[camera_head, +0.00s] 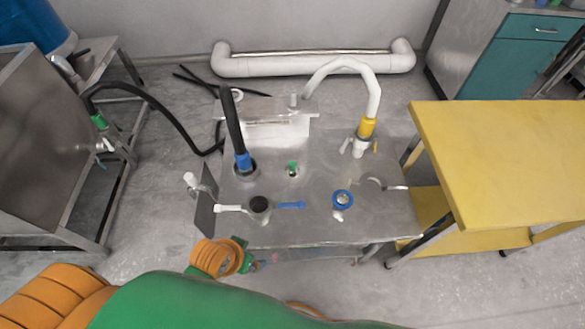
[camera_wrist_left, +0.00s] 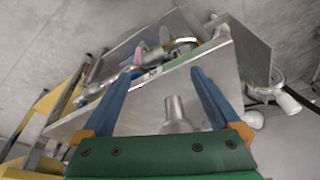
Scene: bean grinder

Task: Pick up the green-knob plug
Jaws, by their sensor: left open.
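The green-knob plug (camera_head: 292,168) stands small near the middle of the grey metal table (camera_head: 300,228) in the head view. I cannot make it out surely in the left wrist view. My left gripper (camera_head: 254,265) is at the table's front left edge, in front of and to the left of the plug, and apart from it. It is partly hidden by its orange wrist. In the left wrist view its blue fingers (camera_wrist_left: 161,76) are spread with the tabletop's side beyond them, and nothing is held. My right gripper is not in view.
A black hose with a blue collar (camera_head: 243,160) stands left of the plug. A blue-handled part (camera_head: 290,205) and a blue ring (camera_head: 342,198) are in front. A white hose with a yellow collar (camera_head: 367,127) rises behind right. A yellow table (camera_head: 500,160) stands at right.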

